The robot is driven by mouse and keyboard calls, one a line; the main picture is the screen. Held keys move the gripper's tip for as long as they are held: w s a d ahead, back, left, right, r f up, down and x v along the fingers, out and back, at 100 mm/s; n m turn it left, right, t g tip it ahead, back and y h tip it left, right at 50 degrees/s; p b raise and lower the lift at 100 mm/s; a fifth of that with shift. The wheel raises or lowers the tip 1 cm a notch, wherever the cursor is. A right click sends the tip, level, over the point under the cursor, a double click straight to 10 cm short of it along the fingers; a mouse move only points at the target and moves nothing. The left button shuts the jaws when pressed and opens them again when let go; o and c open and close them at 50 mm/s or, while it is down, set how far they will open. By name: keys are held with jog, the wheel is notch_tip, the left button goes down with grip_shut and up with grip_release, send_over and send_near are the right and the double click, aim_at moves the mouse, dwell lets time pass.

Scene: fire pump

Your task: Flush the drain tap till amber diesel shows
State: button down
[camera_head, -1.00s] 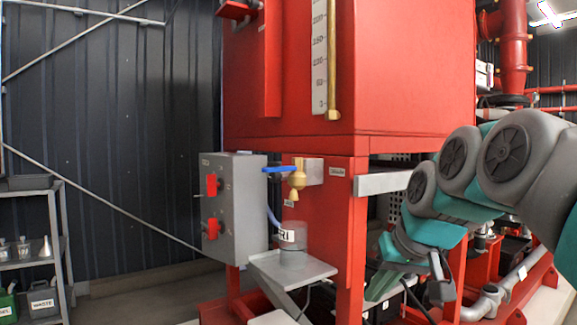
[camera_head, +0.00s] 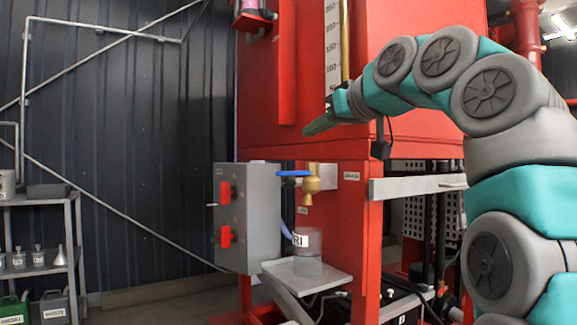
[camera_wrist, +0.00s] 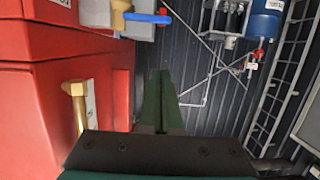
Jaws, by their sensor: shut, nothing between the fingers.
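The drain tap (camera_head: 312,188) is brass with a blue lever (camera_head: 294,173) pointing left, under the red tank (camera_head: 420,125). The tap also shows at the top of the wrist view (camera_wrist: 119,16), with its lever (camera_wrist: 148,18) pointing right. A clear jar (camera_head: 308,256) with a partly visible label stands below the tap on a grey shelf (camera_head: 330,276). I cannot make out any liquid in it. My gripper (camera_head: 308,130) is shut and empty, above the tap in front of the tank. Its dark green fingers (camera_wrist: 160,75) show together in the wrist view.
A grey box (camera_head: 252,220) with red switches stands just left of the tap. The brass sight gauge (camera_wrist: 77,105) is close by my gripper. A rack (camera_head: 75,262) with bottles, a funnel and a waste can (camera_head: 54,306) is at the left. Floor between is clear.

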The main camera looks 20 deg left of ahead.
jog(key=shift+a, duration=0.1)
dwell(0.3)
jog(key=p, duration=0.3)
send_over(293, 173)
jog(key=s, duration=0.2)
notch_tip(293, 173, down, 2)
jog(key=shift+s+a+f+b, duration=0.1)
jog(key=shift+f+b, duration=0.85)
jog(key=shift+f, duration=0.2)
jog(key=shift+s+a+f+b, duration=0.1)
jog(key=shift+f+b, duration=0.85)
jog(key=shift+f, duration=0.15)
